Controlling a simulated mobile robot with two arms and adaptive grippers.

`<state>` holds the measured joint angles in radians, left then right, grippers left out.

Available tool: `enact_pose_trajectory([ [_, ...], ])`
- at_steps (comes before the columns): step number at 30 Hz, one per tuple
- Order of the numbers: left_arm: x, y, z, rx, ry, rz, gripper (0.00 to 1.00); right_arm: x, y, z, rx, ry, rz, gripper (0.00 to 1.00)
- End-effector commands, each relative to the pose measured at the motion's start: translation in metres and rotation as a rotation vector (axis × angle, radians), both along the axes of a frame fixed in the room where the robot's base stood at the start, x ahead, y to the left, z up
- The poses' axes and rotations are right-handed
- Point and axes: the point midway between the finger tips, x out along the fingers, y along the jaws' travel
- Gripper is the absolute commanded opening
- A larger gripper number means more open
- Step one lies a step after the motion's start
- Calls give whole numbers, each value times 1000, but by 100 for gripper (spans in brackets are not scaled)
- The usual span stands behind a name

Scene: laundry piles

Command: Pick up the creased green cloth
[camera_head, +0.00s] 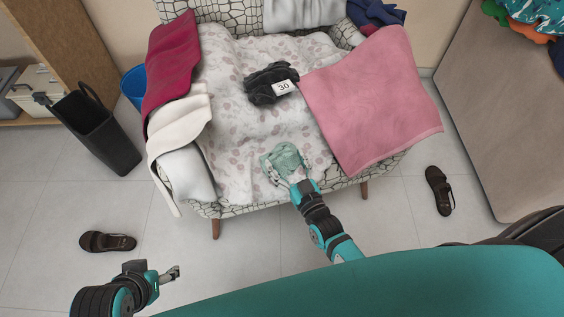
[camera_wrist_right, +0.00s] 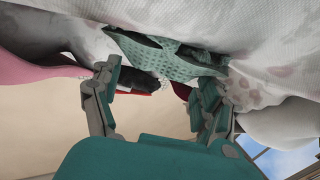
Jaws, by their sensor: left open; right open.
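The creased green cloth (camera_head: 284,157) lies crumpled on the flowered cover near the front edge of the armchair. My right gripper (camera_head: 288,178) is at the cloth's near side, its fingers spread around that edge. In the right wrist view the cloth (camera_wrist_right: 165,58) shows as a folded, dotted green piece just beyond the open fingertips of my right gripper (camera_wrist_right: 158,90). I cannot tell whether a finger touches it. My left gripper (camera_head: 172,274) is open and empty, low over the floor at the lower left, away from the chair.
The armchair's flowered cover (camera_head: 237,125) also bears a black garment (camera_head: 264,88) marked 30. A pink towel (camera_head: 372,100) hangs over the right arm; red (camera_head: 172,62) and white (camera_head: 180,122) cloths cover the left. A black bin (camera_head: 103,135) and sandals (camera_head: 107,241) (camera_head: 439,190) stand on the floor.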

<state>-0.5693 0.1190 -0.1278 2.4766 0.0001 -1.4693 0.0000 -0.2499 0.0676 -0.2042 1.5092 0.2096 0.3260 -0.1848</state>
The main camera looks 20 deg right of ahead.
Motion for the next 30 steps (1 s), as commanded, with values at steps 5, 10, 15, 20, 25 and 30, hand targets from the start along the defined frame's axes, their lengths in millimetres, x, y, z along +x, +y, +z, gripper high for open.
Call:
enact_pose_trajectory([
  [5,24,-8,6,-24,-118,-10,54,24,3,-1,-1,-1,-1,77],
  [10,32,-10,10,-32,-156,-13,54,30,4,0,-1,0,0,77],
  [15,32,-10,10,-32,-155,-13,54,30,4,0,0,1,0,77],
  [20,31,-10,10,-32,-155,-13,54,30,4,0,0,0,0,56],
  [25,31,-10,10,-32,-154,-13,54,29,4,0,0,0,0,34],
  [30,31,-10,10,-32,-154,-13,54,29,4,0,0,0,0,20],
])
